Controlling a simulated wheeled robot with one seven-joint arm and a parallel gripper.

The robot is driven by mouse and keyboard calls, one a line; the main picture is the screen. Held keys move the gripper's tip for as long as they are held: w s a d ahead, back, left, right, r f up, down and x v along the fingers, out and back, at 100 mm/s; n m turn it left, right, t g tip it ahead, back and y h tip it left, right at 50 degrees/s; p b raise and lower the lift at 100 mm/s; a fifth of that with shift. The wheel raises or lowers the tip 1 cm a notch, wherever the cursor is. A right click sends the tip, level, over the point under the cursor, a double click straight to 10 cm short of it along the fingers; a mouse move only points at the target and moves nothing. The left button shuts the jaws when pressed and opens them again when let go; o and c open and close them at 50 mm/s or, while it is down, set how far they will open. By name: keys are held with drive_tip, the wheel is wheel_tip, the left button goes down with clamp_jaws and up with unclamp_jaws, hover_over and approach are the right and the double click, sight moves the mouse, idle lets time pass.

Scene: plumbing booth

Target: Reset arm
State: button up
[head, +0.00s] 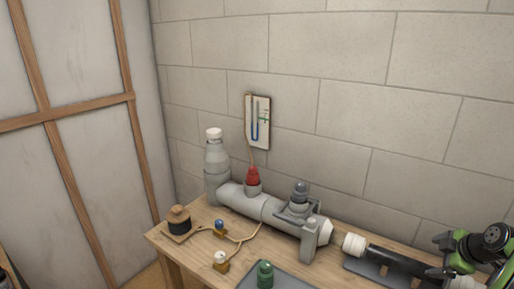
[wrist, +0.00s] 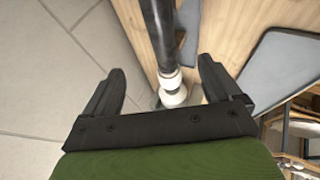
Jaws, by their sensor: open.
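My gripper (wrist: 163,76) shows in the wrist view with its two dark fingers spread wide apart. Nothing is held between them. Beyond the fingers, a black pipe (wrist: 157,30) with white fittings (wrist: 172,90) lies in the picture's middle, apart from the fingers as far as I can tell. In the head view, my green and black arm (head: 470,252) shows at the right edge, over the right end of the bench. The fingers cannot be made out there.
The wooden bench (head: 190,252) carries a grey pipe assembly (head: 255,208) with a red fitting (head: 253,176). A black pipe (head: 395,262) lies at the right. A green piece (head: 265,273) stands on a grey mat (head: 290,276). A gauge board (head: 258,121) hangs on the block wall.

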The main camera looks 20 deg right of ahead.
drive_tip(key=w+a+r+m+g+p, duration=0.1)
drive_tip(key=w+a+r, duration=0.1)
drive_tip(key=a+r, duration=0.5)
drive_tip(key=w+a+r+m+p, duration=0.1)
drive_tip(key=w+a+r, duration=0.15)
drive_tip(key=a, duration=0.85)
drive_tip(key=w+a+r+m+g+p, duration=0.1)
drive_tip(key=a+r, duration=0.4)
drive_tip(key=a, duration=0.4)
drive_tip(key=s+a+r+m+p, duration=0.1)
drive_tip(key=s+a+r+m, duration=0.1)
drive_tip(key=s+a, duration=0.4)
drive_tip(key=s+a+r+m, duration=0.1)
drive_tip(key=s+a, duration=0.2)
drive_tip(key=a, duration=0.5)
drive_tip(key=s+a+f+m, duration=0.1)
drive_tip(key=s+a, duration=0.1)
drive_tip(key=s, duration=0.3)
drive_tip(key=s+a+f+m+y+p, duration=0.1)
drive_tip(key=s+a+m, duration=0.1)
drive_tip(key=s, duration=0.3)
drive_tip(key=shift+a, duration=0.25)
